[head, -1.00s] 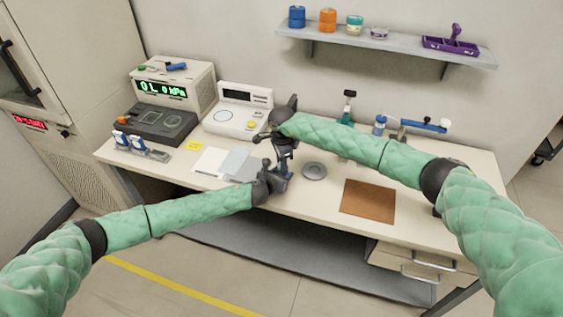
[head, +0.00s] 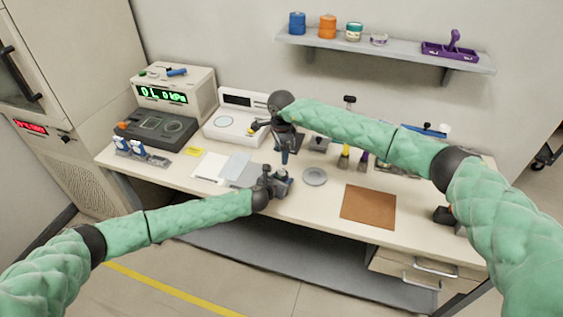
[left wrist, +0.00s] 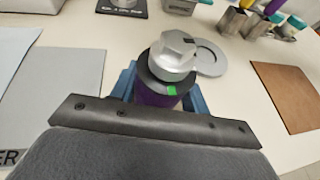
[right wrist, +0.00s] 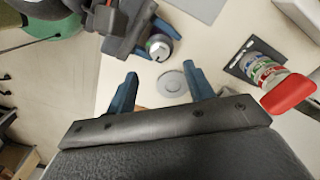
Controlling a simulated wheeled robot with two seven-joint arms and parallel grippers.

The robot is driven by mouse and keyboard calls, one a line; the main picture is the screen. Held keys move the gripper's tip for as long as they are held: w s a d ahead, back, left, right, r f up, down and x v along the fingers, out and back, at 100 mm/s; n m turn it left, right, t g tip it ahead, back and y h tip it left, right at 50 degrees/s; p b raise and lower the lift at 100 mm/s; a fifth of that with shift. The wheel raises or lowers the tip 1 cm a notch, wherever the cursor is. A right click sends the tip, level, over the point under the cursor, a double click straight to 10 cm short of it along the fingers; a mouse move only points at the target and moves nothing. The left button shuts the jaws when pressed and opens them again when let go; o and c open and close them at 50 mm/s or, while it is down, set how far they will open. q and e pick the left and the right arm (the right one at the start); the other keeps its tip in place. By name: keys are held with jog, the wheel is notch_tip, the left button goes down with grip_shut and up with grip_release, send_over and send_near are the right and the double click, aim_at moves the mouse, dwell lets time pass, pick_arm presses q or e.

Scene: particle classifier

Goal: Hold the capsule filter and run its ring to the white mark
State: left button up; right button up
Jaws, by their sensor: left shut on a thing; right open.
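The capsule filter (left wrist: 172,60) stands upright in my left gripper (left wrist: 155,88). It has a silver hex top, a dark ring (left wrist: 150,86) with a green mark (left wrist: 171,89), and a purple body partly hidden by the jaw. Blue fingers close on its sides. In the right wrist view the filter (right wrist: 159,46) shows from above, between the left fingers. In the head view my left gripper (head: 279,180) is at the table's front edge. My right gripper (right wrist: 160,70) is open and empty, apart from the filter; in the head view it (head: 284,158) hangs above and behind. I cannot make out a white mark.
A grey disc (head: 315,176) lies right of the left gripper, with a brown mat (head: 368,205) beyond. Pale sheets (head: 210,166) lie left. Instruments (head: 160,125) stand at the back left. Small tools (head: 344,158) stand behind the disc. A shelf (head: 400,48) hangs above.

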jog(key=shift+r, duration=2.15)
pick_arm(q)
jog(key=o, duration=1.6)
jog(key=shift+c, duration=0.2)
